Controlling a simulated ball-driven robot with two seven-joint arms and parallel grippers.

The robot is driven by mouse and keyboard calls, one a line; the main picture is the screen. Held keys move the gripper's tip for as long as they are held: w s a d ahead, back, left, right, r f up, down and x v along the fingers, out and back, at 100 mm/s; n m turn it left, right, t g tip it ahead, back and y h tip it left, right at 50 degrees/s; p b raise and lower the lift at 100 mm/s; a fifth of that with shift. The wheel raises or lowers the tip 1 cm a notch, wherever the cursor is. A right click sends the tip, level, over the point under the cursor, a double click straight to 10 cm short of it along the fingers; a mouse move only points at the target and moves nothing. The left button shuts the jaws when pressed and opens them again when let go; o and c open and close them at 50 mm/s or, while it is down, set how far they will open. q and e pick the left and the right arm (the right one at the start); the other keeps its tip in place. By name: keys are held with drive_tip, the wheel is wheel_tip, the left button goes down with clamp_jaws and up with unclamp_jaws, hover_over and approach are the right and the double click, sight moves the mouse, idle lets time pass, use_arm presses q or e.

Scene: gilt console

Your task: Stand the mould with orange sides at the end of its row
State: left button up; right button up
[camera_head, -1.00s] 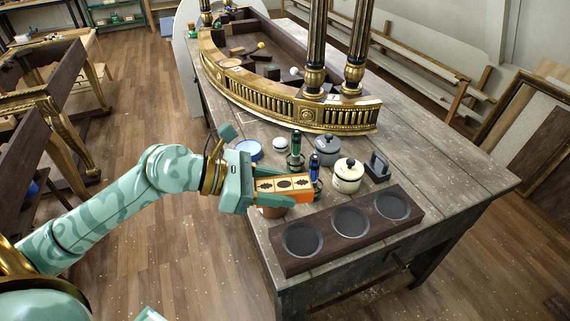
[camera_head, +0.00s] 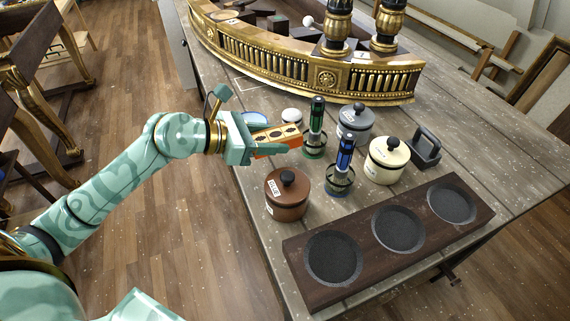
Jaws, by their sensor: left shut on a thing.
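The mould with orange sides (camera_head: 290,133) has a wooden-coloured top with several dark hollows. My left gripper (camera_head: 279,138) is shut on it and holds it at the left side of the table, behind the brown pot. Its underside and near end are partly hidden by the fingers. I cannot make out a row of moulds on the table. My right gripper is not in view.
A brown lidded pot (camera_head: 287,197), a cream pot (camera_head: 385,160), a grey pot (camera_head: 354,123), a green-handled tool (camera_head: 316,115) and a blue-handled tool (camera_head: 345,155) crowd nearby. A dark three-well block (camera_head: 435,226) lies in front. The gilt console (camera_head: 290,69) stands behind.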

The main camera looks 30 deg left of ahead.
sight(272, 170)
use_arm(q)
wheel_tip(272, 170, down, 7)
drive_tip(key=shift+f+b, duration=0.2)
drive_tip(key=shift+b, duration=1.05)
drive_tip(key=shift+f, duration=0.2)
drive_tip(key=shift+r, duration=0.15)
drive_tip(key=shift+f, duration=0.25)
drive_tip(key=o, duration=1)
drive_tip(key=shift+o, duration=0.2)
drive_tip(key=shift+r, duration=0.1)
